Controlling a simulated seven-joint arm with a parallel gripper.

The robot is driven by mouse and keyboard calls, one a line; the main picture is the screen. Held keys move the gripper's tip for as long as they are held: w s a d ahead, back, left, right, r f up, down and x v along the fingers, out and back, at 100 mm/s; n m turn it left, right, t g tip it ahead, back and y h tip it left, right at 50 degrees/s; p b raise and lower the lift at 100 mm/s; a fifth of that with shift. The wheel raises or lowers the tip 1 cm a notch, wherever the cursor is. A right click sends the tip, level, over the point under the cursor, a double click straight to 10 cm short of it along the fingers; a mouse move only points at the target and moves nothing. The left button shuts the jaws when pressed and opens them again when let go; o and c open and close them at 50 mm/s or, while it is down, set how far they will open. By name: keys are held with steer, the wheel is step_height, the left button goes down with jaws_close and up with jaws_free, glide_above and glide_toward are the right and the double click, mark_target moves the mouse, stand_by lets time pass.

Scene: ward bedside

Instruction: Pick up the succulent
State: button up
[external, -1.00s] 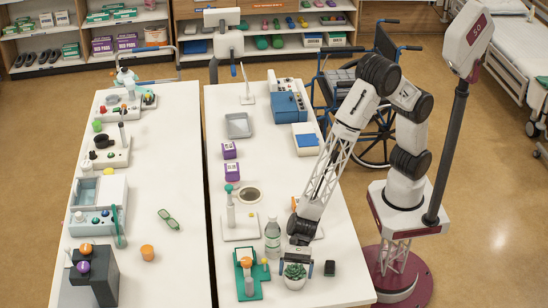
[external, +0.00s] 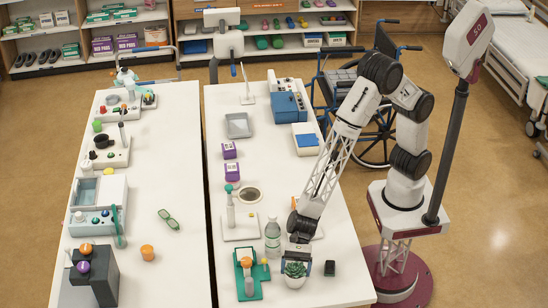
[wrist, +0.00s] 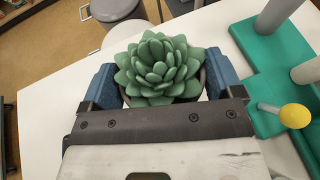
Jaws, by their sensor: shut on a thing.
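In the wrist view the succulent (wrist: 160,69) sits between the two blue finger pads (wrist: 160,85), one on each side. Most of the pot is hidden there by the leaves and the gripper body. I cannot tell whether the pot touches the table.
A clear bottle (external: 273,238) stands just behind and left of my gripper. A green-based device (external: 250,275) with a yellow knob (wrist: 295,116) is close on the left. A small dark block (external: 330,268) lies to the right. The table's front strip is clear.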

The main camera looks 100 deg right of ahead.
step_height(320, 180, up, 9)
steer(key=shift+f, duration=0.1)
stand_by(0.4)
